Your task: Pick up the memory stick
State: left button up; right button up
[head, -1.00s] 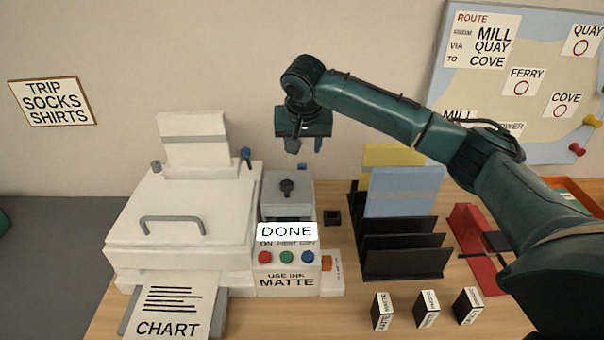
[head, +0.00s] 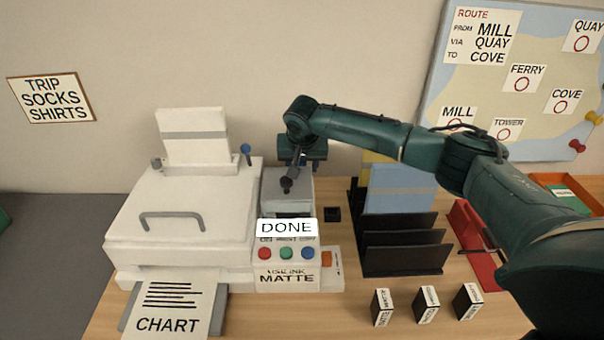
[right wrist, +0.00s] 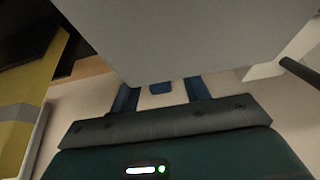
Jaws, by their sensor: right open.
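My right gripper (head: 303,166) reaches down at the back of the grey box (head: 287,190) beside the printer, and its fingertips are mostly hidden there in the head view. In the right wrist view the gripper (right wrist: 161,93) is open, its two blue fingers apart. No clearly recognisable memory stick shows in the head view. My left gripper is not in view.
The white printer (head: 180,215) stands left of the grey box. A small black block (head: 332,214) and a black file rack (head: 403,255) stand to the right. Several small boxes (head: 427,305) line the desk front. A red stand (head: 478,250) is farther right.

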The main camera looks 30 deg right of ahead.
jog(key=shift+c, duration=0.5)
grip_shut()
